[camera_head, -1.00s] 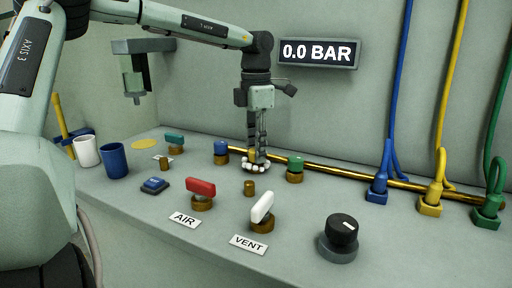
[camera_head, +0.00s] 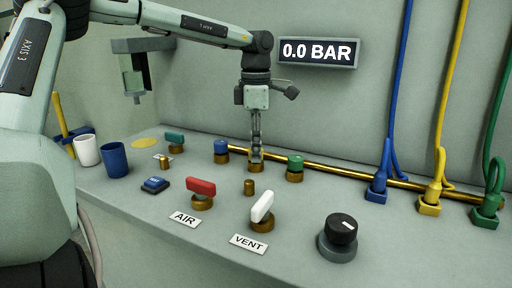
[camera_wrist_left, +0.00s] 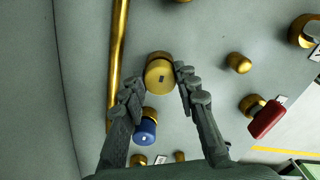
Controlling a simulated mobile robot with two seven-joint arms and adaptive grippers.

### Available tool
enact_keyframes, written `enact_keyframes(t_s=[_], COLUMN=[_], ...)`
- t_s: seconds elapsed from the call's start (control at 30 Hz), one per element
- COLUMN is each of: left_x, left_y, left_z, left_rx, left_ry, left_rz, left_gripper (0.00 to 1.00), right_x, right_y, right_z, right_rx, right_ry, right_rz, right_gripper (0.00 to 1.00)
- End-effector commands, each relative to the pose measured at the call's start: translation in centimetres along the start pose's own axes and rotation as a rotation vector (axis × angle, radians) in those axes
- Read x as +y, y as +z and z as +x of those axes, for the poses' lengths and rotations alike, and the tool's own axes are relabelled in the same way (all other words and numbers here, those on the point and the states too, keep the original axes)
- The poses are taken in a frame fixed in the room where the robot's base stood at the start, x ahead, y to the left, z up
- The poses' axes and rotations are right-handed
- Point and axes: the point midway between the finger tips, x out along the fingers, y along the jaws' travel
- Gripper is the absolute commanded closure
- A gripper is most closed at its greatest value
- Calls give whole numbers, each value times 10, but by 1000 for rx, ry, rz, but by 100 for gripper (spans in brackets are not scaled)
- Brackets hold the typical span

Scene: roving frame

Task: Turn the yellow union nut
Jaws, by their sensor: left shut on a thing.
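The yellow union nut (camera_wrist_left: 159,73) is a round yellow cap with a small dark mark on top, on a brass base, seen between the fingertips in the left wrist view. My left gripper (camera_wrist_left: 156,84) is shut on it, one finger on each side. In the head view my left gripper (camera_head: 256,154) points straight down at the pipe's middle. Its fingers hide most of the nut there, and only the brass base (camera_head: 256,168) shows below. My right gripper is not in view.
A blue knob (camera_head: 221,147) and a green knob (camera_head: 295,163) stand close on either side, with the brass pipe (camera_head: 345,175) behind. A brass stub (camera_head: 249,187), red AIR handle (camera_head: 201,187) and white VENT handle (camera_head: 262,207) stand in front. The display (camera_head: 318,52) reads 0.0 BAR.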

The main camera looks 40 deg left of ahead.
Motion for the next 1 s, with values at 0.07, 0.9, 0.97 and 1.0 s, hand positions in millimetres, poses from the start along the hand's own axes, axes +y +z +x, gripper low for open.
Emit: enact_keyframes(t_s=[0.07,0.9,0.97,1.0], left_x=[0,1,1,1], left_y=[-1,0,1,0], left_z=[0,-30,-44,-52], left_rx=[2,0,-2,-1], left_ry=[-1,4,5,5], left_rz=[0,-2,-3,-3], left_gripper=[99,49,49,49], right_x=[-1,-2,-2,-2], right_y=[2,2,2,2], right_z=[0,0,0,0], right_rx=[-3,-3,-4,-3], right_ry=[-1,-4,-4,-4], right_rz=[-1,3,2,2], right_gripper=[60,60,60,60])
